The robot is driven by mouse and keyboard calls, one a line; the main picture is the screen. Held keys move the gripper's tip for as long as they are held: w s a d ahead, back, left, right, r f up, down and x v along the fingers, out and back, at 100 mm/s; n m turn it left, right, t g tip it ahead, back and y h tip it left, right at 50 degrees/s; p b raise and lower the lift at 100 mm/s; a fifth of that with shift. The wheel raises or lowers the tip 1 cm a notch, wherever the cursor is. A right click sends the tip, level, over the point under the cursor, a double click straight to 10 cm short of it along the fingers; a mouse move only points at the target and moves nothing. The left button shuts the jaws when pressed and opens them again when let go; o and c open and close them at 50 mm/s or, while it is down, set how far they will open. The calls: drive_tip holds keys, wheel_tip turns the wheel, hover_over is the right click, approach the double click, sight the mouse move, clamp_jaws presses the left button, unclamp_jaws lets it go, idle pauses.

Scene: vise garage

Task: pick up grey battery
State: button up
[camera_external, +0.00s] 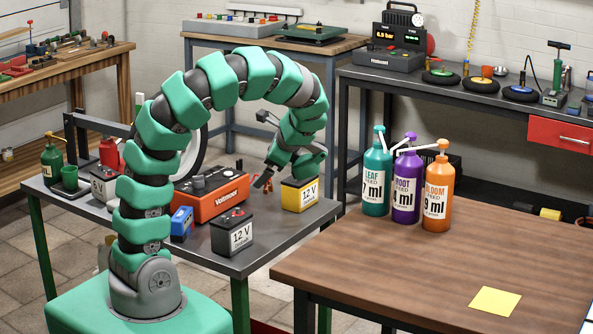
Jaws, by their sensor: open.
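A grey battery (98,176) with a white label reading 5V, or similar, stands on the left part of the grey metal table (262,258); my arm partly hides it. A dark grey to black battery (217,238) labelled 12 V stands near the table's front edge. A yellow battery (291,197) labelled 12 V stands to its right and farther back. I cannot tell for sure which dark or grey one is meant.
A green can and cup (69,178) stand at the left. Several pump bottles (406,187) and a yellow note (494,301) are on the brown table, whose front is clear.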

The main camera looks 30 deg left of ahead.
sight(238, 219)
drive_tip(key=s+a+f+m+y+b, duration=0.1)
drive_tip(key=f, duration=0.3)
drive_tip(key=s+f+m+g+y+b, duration=0.1)
drive_tip(key=s+f+m+y, duration=0.1)
drive_tip(key=f, duration=0.3)
drive_tip(key=s+a+f+m+g+y+b, duration=0.1)
drive_tip(key=f+m+y+b, duration=0.1)
drive_tip(key=f, duration=0.3)
drive_tip(key=shift+s+a, duration=0.3)
drive_tip(key=shift+a, duration=0.05)
drive_tip(key=shift+b+x, duration=0.75)
drive_tip(key=shift+x, duration=1.8)
drive_tip(key=shift+c, duration=0.3)
drive_tip(key=c, duration=1.3)
drive_tip(key=shift+r, duration=0.1)
